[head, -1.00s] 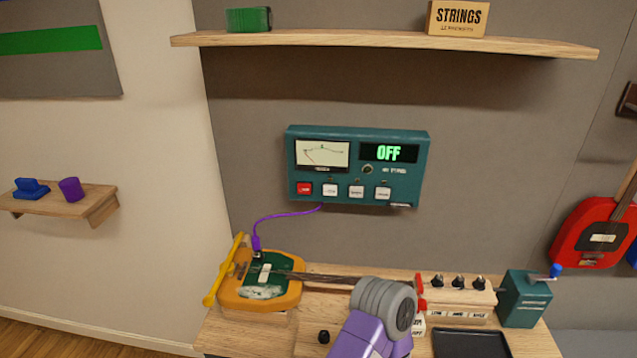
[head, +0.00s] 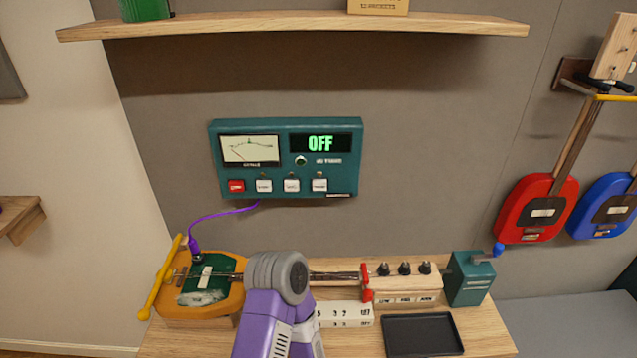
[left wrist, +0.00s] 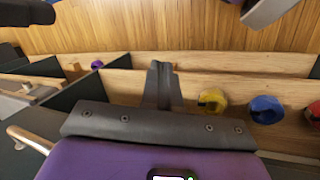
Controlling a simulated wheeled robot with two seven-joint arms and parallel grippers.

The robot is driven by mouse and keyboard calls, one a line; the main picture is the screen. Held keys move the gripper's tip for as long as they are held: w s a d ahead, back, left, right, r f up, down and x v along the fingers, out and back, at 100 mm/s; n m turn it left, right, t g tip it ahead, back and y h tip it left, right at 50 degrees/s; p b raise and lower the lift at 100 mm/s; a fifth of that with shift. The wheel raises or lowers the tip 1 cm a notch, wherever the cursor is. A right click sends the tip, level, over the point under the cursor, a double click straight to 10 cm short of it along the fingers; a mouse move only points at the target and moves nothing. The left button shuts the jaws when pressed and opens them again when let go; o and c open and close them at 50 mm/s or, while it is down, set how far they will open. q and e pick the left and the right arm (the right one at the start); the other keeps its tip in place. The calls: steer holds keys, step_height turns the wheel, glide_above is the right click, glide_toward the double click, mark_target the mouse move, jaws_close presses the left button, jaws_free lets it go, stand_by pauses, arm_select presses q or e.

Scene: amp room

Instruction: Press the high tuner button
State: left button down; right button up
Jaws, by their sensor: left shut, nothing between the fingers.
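The teal tuner box (head: 215,150) is on the grey wall in the head view. My left gripper (left wrist: 163,75) shows shut and empty in the left wrist view, away from the tuner. A purple arm link of mine stands low in the head view, below the box.
A workbench (head: 480,335) below holds an orange guitar (head: 185,308), a black tray (head: 422,335), a knob block (head: 405,283) and a teal crank box (head: 470,278). A purple cable (head: 225,211) runs to the tuner. A shelf (head: 300,27) juts out above. Wall space before the buttons looks clear.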

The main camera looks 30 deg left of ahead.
mark_target(320, 186)
arm_select(q)
steer(key=w+a+r+t+p, duration=0.1)
steer(key=w+r+p, duration=0.1)
steer(key=r+p, duration=1.1)
steer(key=w+r+t+p, duration=0.1)
steer(key=w+r+p, duration=0.1)
steer(key=r+p, duration=1.05)
steer(key=w+a+r+t, duration=0.4)
steer(key=a+r, duration=0.1)
steer(key=r, duration=0.3)
steer(key=w+a+r+t, duration=0.3)
steer(key=a+r, duration=0.3)
steer(key=r, duration=0.2)
steer(key=w+a+r+t+y+b, duration=0.1)
steer(key=w+a+r+t, duration=0.3)
steer(key=r, duration=0.4)
steer(key=shift+w+a+r+n+t, duration=0.3)
steer(key=shift+w+a+r, duration=0.05)
steer(key=shift+w+a, duration=0.6)
steer(key=w+a, duration=0.4)
steer(key=w, duration=0.3)
steer(key=shift+w+a+p, duration=0.25)
steer(key=shift+p, duration=0.05)
steer(key=shift+w, duration=0.1)
